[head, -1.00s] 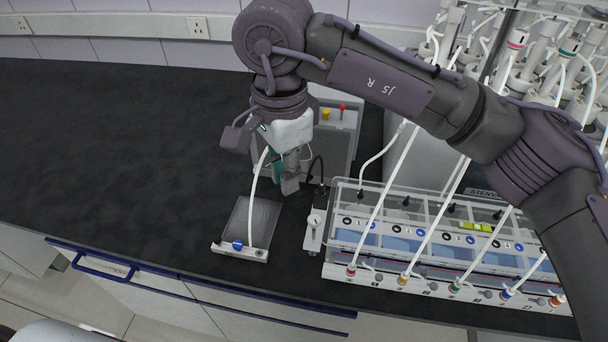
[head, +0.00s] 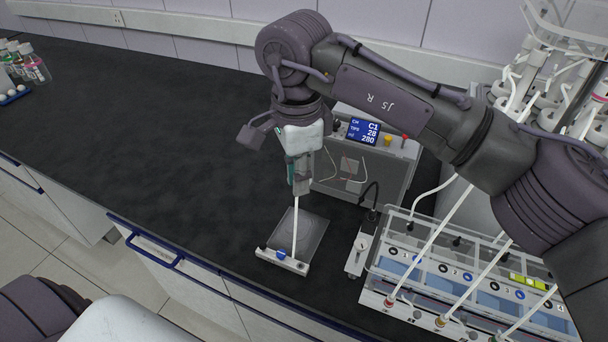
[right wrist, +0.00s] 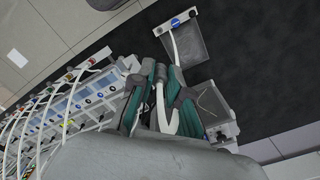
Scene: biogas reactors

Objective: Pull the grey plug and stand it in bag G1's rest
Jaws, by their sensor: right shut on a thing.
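My right gripper (head: 301,182) is above the bench, just behind the flat grey bag (head: 300,232), and points down. It is shut on the grey plug, which its fingers mostly hide. The right wrist view shows the closed fingers (right wrist: 158,100) with a white bent tube (right wrist: 160,103) between them. A white tube (head: 296,214) also shows at the bag's front bar (head: 290,266), which has a blue round fitting. The bag lies flat and shows in the right wrist view (right wrist: 188,50). I cannot make out the rest's opening. My left gripper is not in view.
A grey meter box (head: 390,165) with a lit display stands behind the gripper. A small white stand (head: 357,254) is right of the bag, beside a clear rack (head: 415,275) with several white tubes.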

